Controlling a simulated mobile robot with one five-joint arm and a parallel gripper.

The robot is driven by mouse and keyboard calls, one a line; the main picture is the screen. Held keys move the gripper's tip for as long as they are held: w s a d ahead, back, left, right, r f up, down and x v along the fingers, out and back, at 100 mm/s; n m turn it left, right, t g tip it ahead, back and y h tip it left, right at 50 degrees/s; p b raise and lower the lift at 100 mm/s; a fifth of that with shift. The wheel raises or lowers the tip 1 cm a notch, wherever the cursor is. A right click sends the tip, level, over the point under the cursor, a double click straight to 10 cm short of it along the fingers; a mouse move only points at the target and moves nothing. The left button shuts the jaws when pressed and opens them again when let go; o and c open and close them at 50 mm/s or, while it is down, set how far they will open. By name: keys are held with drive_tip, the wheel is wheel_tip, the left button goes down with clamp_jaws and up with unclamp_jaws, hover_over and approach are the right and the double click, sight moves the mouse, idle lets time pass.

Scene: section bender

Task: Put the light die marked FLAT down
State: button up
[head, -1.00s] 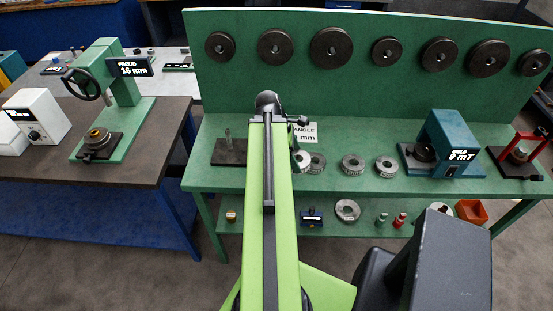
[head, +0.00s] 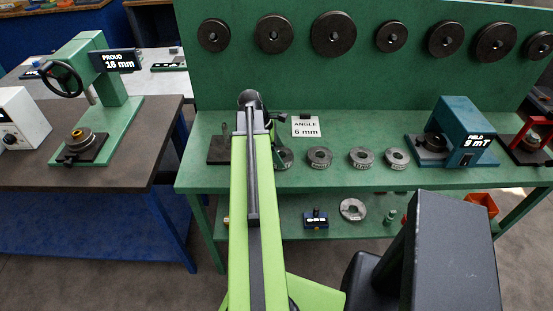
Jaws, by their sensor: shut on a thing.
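My arm reaches over the green bench (head: 430,178), and my gripper (head: 274,128) shows only as a dark sliver beside the arm's end. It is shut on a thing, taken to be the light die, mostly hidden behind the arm. A grey ring die (head: 285,158) shows partly at the arm's right edge, low by the bench top; I cannot tell whether it is held or resting. Other grey dies, one (head: 319,157), a second (head: 361,158) and a third (head: 397,158), lie flat in a row to the right. Their markings are too small to read.
A blue device (head: 466,130) reading FIELD 9 mT stands right. A dark plate (head: 219,150) lies left of the arm. A green press (head: 95,90) reading PROUD 16 mm stands on the left table.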

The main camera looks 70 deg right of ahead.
drive_tip(key=shift+w+a+f, duration=0.1)
drive_tip(key=shift+f, duration=0.25)
drive_tip(key=o, duration=1.8)
drive_tip(key=shift+r, duration=0.1)
drive_tip(key=shift+r+p, duration=0.15)
drive_tip(key=shift+p, duration=0.15)
drive_tip(key=p+v, duration=1.1)
drive_tip(key=v, duration=0.1)
